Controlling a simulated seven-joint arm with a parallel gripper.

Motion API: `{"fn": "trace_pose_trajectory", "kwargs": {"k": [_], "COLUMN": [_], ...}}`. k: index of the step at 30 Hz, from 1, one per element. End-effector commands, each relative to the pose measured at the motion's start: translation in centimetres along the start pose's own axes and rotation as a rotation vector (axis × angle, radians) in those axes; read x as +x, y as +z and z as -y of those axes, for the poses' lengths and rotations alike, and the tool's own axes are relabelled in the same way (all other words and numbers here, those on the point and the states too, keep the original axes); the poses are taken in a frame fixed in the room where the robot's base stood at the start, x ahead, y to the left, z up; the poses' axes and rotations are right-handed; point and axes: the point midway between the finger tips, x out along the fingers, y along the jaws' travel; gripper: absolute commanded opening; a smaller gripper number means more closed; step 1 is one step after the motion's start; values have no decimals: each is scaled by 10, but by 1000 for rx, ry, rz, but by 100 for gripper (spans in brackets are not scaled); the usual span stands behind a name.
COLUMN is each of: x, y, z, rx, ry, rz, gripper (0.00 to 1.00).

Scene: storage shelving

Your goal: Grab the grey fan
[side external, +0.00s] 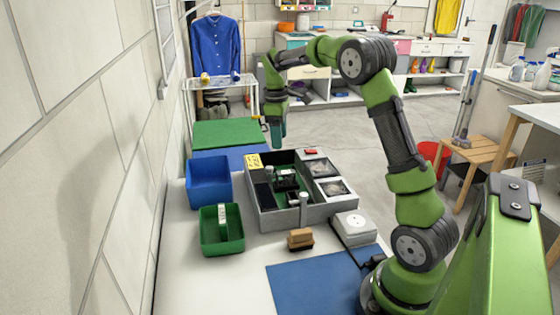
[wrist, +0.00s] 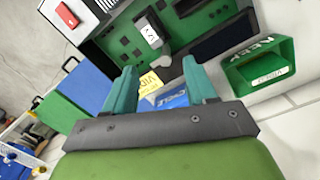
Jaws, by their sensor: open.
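A grey sorting box (side external: 308,214) stands on the white table, divided into compartments. Two squarish grey, fan-like parts, one farther back (side external: 325,168) and one nearer (side external: 335,188), lie in its right compartments; I cannot tell for sure which is the grey fan. A dark part (side external: 286,178) sits on the box's green floor. My gripper (side external: 275,138) has teal fingers pointing down, above and behind the box's back edge. In the wrist view my gripper (wrist: 160,72) is open, with nothing between its fingers. A pale labelled block (wrist: 149,33) shows beyond the fingertips.
A blue bin (side external: 208,183) and a green bin (side external: 222,231) stand left of the box. Green (side external: 225,134) and blue mats lie behind. A small brown block (side external: 300,239), a white device (side external: 353,228) and a blue mat (side external: 315,289) are in front.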

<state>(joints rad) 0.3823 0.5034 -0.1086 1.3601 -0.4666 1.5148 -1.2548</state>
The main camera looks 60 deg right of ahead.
Motion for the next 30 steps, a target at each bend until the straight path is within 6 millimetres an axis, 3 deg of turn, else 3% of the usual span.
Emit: {"fn": "trace_pose_trajectory", "kwargs": {"k": [1,3,6,11,14,24,30], "x": [3,-3,-18,-16,-4,69,95], "y": [-2,-3,-3,-1,0,4,6], "z": [-14,-23,-25,-21,-20,-20,-20], "rx": [-85,-204,-334,-434,-448,-445,-444], "ry": [-1,2,6,-20,-22,-22,-19], "rz": [26,46,51,59,60,58,57], "gripper": [56,56,56,56,56,56,56]}}
